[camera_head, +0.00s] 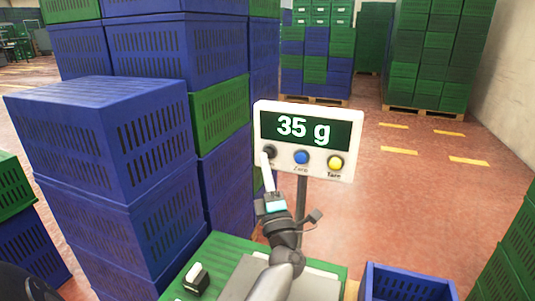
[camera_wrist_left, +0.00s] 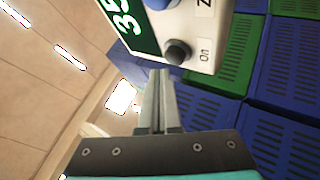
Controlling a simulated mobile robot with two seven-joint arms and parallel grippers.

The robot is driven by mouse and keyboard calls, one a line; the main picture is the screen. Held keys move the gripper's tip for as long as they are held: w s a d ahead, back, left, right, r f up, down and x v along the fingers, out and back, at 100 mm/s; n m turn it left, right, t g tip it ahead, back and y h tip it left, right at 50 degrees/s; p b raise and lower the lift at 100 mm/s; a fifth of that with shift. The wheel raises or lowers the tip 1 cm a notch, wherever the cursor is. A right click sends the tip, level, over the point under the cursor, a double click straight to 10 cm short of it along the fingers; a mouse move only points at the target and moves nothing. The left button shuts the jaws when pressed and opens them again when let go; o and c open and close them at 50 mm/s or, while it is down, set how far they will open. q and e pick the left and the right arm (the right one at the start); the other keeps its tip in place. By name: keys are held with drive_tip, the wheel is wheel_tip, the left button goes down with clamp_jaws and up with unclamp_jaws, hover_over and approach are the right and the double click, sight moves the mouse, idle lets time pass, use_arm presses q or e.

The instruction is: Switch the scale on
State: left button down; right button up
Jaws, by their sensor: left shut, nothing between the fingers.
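The scale's white display panel (camera_head: 345,167) stands on a dark post (camera_head: 301,197), and its dark screen (camera_head: 268,126) reads "35 g". Below the screen are a black button (camera_head: 269,150), a blue button labelled Zero (camera_head: 301,157) and a yellow button labelled Tare (camera_head: 336,162). In the left wrist view the black button (camera_wrist_left: 178,52) is labelled On. My left gripper (camera_head: 266,158) is shut and empty, its tips at or very near the black button; the left wrist view shows the fingertips (camera_wrist_left: 160,75) just below it. Contact cannot be told. My right gripper is not in view.
Stacked blue crates (camera_head: 150,130) stand close on the left. A grey plate (camera_head: 325,268) lies on a green crate (camera_head: 215,247) below the panel, with a small white and black object (camera_head: 196,277) beside it. An open blue crate (camera_head: 408,270) is at lower right. Floor right of the panel is clear.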

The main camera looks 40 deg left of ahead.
use_arm(q)
drive_tip(key=s, duration=0.1)
drive_tip(key=s+d+p, duration=0.1)
drive_tip(key=s, duration=0.1)
drive_tip(key=s+p, duration=0.1)
drive_tip(key=shift+s+d, duration=0.25)
drive_tip(key=shift+s, duration=0.15)
idle(0.7)
